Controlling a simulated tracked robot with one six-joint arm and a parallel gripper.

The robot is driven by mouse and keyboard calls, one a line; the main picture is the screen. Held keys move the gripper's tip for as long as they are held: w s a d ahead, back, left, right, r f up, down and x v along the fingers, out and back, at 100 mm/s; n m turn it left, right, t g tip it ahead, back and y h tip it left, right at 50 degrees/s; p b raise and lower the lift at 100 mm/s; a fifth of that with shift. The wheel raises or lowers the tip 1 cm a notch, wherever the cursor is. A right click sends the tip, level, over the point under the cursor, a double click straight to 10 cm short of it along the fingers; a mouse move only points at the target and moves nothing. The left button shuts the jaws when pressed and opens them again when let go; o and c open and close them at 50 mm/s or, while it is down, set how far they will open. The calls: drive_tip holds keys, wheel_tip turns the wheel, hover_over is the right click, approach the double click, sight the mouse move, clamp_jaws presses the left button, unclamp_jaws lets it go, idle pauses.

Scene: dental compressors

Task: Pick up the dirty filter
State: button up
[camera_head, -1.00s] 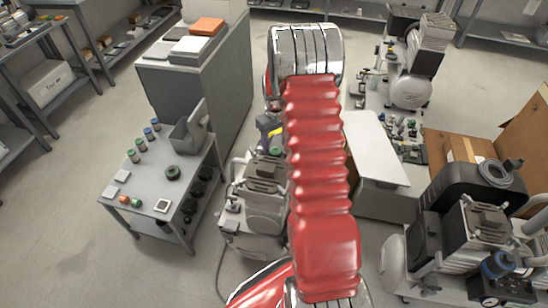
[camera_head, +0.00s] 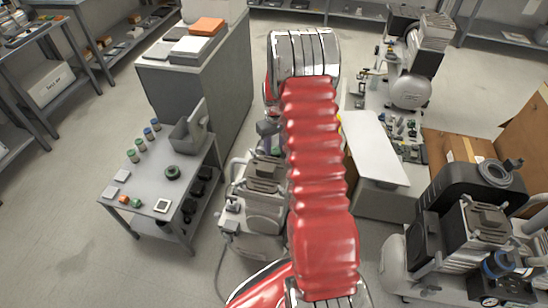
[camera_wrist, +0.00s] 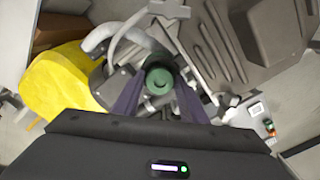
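A green-ended dark cylinder (camera_wrist: 159,80), which looks like the filter, shows in the wrist view on the middle compressor, near a pale curved pipe. I cannot tell how dirty it is. My gripper (camera_wrist: 159,88) has its two purple fingers apart, one on each side of the cylinder in the picture. I see no clear contact, and cannot tell how deep the cylinder sits between them. A small green spot shows on that compressor.
A grey table (camera_head: 150,180) with small jars, a dark ring and a grey bin stands to the left. A white-topped bench (camera_head: 375,148) is right of my arm. Another compressor (camera_head: 470,225) fills the lower right, near a cardboard box (camera_head: 455,147). Open floor lies at lower left.

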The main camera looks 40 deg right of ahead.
sight(275, 151)
clamp_jaws()
drive_tip(key=shift+r, duration=0.1)
idle(0.3)
wheel_tip(275, 151, up, 10)
idle(0.5)
idle(0.3)
